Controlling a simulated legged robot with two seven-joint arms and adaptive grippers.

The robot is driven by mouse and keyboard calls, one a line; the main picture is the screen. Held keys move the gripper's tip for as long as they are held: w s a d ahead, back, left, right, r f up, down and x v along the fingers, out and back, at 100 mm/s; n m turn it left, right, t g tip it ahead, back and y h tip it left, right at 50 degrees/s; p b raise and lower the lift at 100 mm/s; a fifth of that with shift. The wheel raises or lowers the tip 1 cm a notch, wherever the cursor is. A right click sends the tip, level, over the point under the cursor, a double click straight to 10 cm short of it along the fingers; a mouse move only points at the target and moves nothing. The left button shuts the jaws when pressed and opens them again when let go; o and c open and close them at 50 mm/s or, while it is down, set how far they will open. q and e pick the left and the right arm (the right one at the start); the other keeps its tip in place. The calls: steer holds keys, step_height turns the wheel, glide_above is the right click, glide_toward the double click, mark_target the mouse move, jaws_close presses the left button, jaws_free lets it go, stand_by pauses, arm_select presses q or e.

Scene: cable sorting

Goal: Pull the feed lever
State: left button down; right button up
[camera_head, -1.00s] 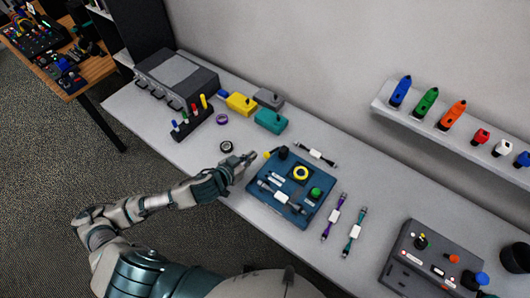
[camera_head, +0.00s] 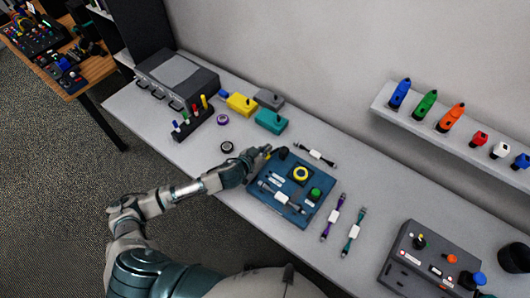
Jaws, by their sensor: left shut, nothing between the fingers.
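A blue control panel (camera_head: 268,201) lies on the bench in the middle. My left gripper (camera_head: 262,154) is shut and empty at the panel's far left edge, next to the yellow tip. I cannot tell whether they touch. My right gripper is not in view.
Cables with white labels lie behind the panel (camera_head: 315,154) and right of it (camera_head: 333,217). A grey control box (camera_head: 400,275) stands at the right. Yellow (camera_head: 241,104) and teal (camera_head: 271,121) boxes stand behind. A black roll (camera_head: 227,147) lies left of my gripper.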

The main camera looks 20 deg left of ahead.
mark_target(266, 158)
arm_select(q)
steer(key=shift+s+a+f, duration=0.15)
steer(key=shift+f, duration=0.45)
steer(key=shift+s+a+f, duration=0.15)
steer(key=shift+f, duration=0.4)
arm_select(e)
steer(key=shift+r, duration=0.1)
arm_select(q)
steer(key=shift+d, duration=0.1)
